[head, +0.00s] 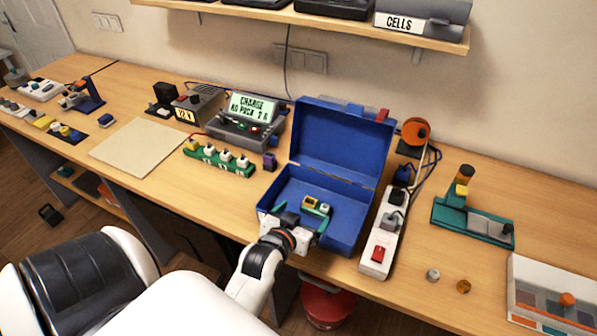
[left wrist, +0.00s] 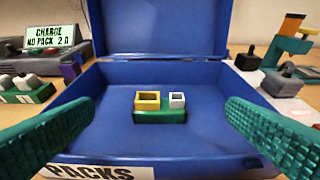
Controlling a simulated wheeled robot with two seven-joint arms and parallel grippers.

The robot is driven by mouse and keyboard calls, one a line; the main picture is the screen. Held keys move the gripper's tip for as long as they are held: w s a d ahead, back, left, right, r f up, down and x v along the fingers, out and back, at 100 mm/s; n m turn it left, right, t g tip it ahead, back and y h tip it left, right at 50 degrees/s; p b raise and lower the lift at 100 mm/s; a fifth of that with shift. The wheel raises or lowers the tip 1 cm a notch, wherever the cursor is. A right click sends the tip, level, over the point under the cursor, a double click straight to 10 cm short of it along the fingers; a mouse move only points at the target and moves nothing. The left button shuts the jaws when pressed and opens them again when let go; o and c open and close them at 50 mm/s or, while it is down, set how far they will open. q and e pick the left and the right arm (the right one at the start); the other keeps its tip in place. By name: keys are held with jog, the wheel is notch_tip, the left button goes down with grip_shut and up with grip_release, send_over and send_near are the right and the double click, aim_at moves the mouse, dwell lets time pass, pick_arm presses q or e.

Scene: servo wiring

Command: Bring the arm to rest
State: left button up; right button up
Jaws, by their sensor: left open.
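My left gripper (head: 304,217) is open at the front of the open blue case (head: 343,142). In the left wrist view its two teal ridged fingers (left wrist: 160,131) stand wide apart at either side, with nothing between them at their tips. Beyond them, on the floor of the blue case (left wrist: 104,118), sits a small green part (left wrist: 160,117) with a yellow square socket (left wrist: 147,100) and a white one (left wrist: 177,100) on top. The fingers are apart from it. My right gripper is not in view.
A power strip (head: 377,246) stands right of the case. A charger (head: 246,122) reading "CHARGE NO PACK" and a green rack (head: 218,161) are to the left. A teal stand (head: 473,222) is at right. A pale mat (head: 137,146) lies bare. A shelf (head: 340,22) hangs above.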

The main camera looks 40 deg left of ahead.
pick_arm(q)
jog(key=shift+v, duration=1.05)
